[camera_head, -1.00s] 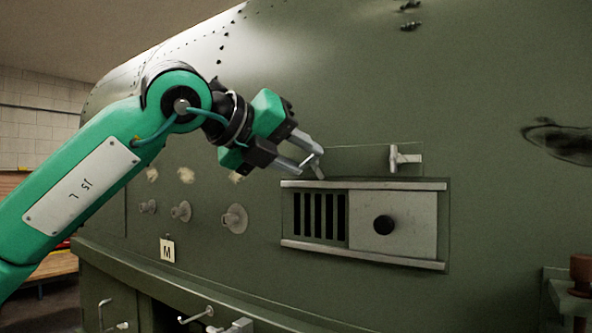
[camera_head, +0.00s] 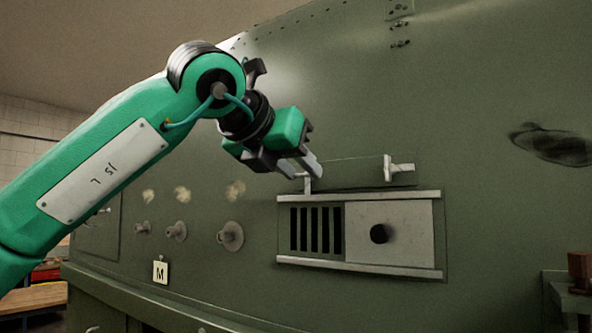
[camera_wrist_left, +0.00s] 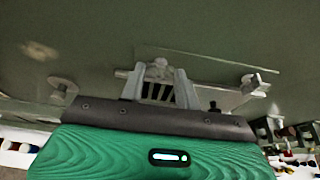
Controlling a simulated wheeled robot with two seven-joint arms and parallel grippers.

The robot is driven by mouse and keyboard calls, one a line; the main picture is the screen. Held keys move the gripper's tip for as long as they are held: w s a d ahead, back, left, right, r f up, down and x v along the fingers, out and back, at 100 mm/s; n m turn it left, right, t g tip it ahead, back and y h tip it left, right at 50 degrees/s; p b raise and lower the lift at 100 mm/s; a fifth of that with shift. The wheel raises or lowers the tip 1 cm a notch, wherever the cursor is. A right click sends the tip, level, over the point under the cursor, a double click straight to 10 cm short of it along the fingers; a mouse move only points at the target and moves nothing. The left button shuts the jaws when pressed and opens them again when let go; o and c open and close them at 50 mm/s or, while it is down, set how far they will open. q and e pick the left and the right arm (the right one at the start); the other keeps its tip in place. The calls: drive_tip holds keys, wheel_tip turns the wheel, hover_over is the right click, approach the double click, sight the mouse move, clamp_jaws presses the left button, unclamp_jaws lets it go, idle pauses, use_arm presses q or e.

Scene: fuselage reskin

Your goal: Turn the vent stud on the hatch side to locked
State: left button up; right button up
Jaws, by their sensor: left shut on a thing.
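The vent (camera_head: 390,215) is a pale framed panel on the green fuselage wall, with dark slots at its left and a black knob (camera_head: 379,234) on its plate. A light-grey stud (camera_head: 308,185) stands at its upper left corner, a second stud (camera_head: 399,168) above its right part. My left gripper (camera_head: 305,171) is shut on the upper left stud; the fingers partly hide it. In the left wrist view that stud (camera_wrist_left: 158,70) shows between the fingertips, and the other stud (camera_wrist_left: 254,82) stands free to the right. My right gripper is not in view.
Several round grey fittings, one of them large (camera_head: 230,235), stick out of the wall left of the vent. A tag marked M (camera_head: 160,272) hangs below them. A ledge (camera_head: 130,292) runs along the lower wall. A brown fixture (camera_head: 580,272) stands at the far right.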

use_arm(q)
drive_tip(key=shift+f, duration=0.1)
idle(0.3)
drive_tip(key=o, duration=1)
drive_tip(key=b+v, duration=0.4)
drive_tip(key=v, duration=0.9)
drive_tip(key=shift+s+a+r+b, duration=0.1)
drive_tip(key=shift+s+r+b, duration=0.2)
drive_tip(key=shift+b, duration=0.1)
drive_tip(key=shift+f, duration=0.1)
